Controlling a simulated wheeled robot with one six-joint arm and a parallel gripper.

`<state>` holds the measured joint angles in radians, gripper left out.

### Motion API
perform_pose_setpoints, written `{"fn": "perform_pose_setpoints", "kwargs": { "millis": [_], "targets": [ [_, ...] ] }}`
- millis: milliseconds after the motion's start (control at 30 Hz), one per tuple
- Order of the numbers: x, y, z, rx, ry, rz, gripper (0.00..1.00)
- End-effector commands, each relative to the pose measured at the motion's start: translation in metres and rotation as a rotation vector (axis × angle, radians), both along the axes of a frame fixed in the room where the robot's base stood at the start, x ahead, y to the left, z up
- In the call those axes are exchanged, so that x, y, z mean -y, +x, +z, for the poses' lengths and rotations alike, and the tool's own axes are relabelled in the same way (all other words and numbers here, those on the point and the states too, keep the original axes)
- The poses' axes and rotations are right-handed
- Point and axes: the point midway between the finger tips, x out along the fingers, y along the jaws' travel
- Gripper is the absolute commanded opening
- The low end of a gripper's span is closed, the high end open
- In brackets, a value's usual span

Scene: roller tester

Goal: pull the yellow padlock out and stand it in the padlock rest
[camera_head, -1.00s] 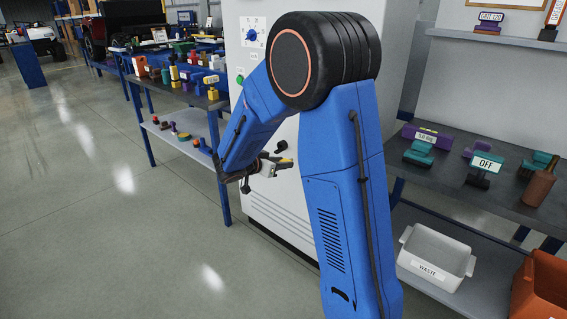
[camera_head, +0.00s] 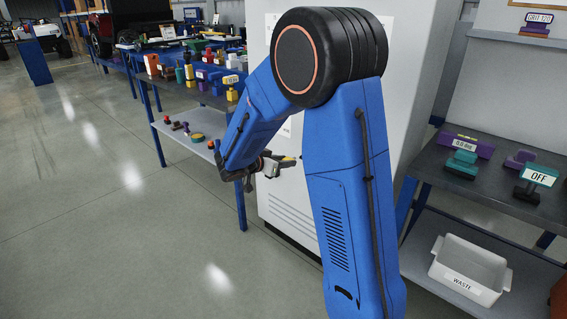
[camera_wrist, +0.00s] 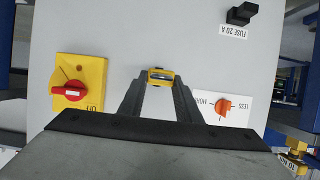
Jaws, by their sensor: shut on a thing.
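The yellow padlock (camera_wrist: 161,76) sits between my fingertips in the wrist view, with a dark band across it. My gripper (camera_wrist: 160,88) is shut on it, in front of the white cabinet panel (camera_wrist: 150,30). In the head view my gripper (camera_head: 275,168) shows small beside the cabinet's lower front, with a bit of yellow at its tip. I cannot tell whether the padlock touches the panel. I cannot make out which thing is the padlock rest.
A red rotary switch (camera_wrist: 68,91) on a yellow plate, an orange knob (camera_wrist: 224,105) and a black fuse handle (camera_wrist: 240,14) are on the panel. A cluttered bench (camera_head: 216,99) stands left. A right bench holds an OFF sign (camera_head: 540,175) above a white waste bin (camera_head: 470,285).

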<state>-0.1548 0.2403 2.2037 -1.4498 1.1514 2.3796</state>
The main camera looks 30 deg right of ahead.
Motion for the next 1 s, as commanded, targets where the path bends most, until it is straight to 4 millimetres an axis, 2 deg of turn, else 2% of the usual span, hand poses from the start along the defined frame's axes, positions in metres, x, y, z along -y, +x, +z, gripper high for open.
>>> {"fn": "perform_pose_setpoints", "kwargs": {
  "millis": [500,1000],
  "targets": [
    [0.038,0.013,0.0,0.0,0.0,-0.002,0.0],
    [0.049,0.018,0.0,0.0,0.0,0.0,0.0]
  ]
}}
